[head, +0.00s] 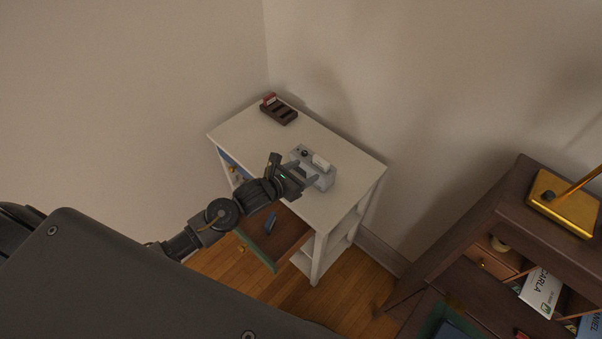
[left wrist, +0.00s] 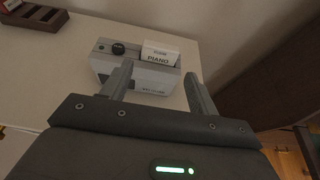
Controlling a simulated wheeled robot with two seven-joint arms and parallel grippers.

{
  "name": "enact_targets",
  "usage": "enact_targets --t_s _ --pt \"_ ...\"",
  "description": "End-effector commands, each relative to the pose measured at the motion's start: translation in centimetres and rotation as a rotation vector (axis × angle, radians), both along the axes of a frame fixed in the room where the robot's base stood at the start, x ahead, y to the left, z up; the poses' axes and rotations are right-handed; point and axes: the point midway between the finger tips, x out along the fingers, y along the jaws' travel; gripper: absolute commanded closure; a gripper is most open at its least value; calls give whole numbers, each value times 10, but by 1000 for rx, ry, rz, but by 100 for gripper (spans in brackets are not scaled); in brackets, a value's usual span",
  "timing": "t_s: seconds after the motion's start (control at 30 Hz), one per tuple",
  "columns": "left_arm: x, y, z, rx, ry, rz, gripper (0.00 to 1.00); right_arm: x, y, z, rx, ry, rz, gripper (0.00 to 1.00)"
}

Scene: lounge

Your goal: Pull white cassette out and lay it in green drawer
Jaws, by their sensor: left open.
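The white cassette (head: 320,162) stands upright in the slot of a grey player (head: 326,180) on the white side table. In the left wrist view the cassette (left wrist: 160,53) reads "PIANO" and its top part sticks out of the player (left wrist: 140,78). My left gripper (head: 311,181) is open and empty at the player's near side; in the left wrist view its fingers (left wrist: 158,78) point at the player, apart, below the cassette. The green-edged drawer (head: 262,256) is pulled out below the tabletop and has a small dark blue item (head: 270,222) in it. My right gripper does not show.
A dark slotted rack (head: 279,113) with a red cassette (head: 269,98) stands at the table's back left. A dark wooden desk (head: 480,225) with a brass lamp base (head: 563,203) is at right. The tabletop (head: 240,128) between rack and player is clear.

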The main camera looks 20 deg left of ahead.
Motion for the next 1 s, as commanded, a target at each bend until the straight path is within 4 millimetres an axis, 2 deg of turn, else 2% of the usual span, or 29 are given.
enact_targets --t_s 0.6,1.0 --pt "61 -24 -28 -1 -1 0 40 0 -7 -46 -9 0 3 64" --pt "71 -28 -30 -3 1 1 40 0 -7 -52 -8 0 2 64"
